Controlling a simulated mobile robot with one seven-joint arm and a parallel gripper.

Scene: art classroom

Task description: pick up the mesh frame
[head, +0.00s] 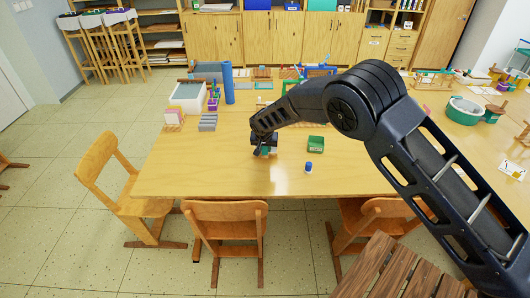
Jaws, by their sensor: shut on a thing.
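My gripper (265,149) points down just above the near middle part of the wooden table. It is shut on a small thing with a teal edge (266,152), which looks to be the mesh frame. The gripper covers most of it, and I cannot tell whether it touches the tabletop. A green tray (316,144) lies to the right of the gripper, apart from it.
A small blue-capped jar (308,167) stands near the table's front edge. Grey blocks (208,122), a white bin (188,97) and a blue roll (229,84) stand at the left. Chairs line the front edge. The tabletop left of the gripper is clear.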

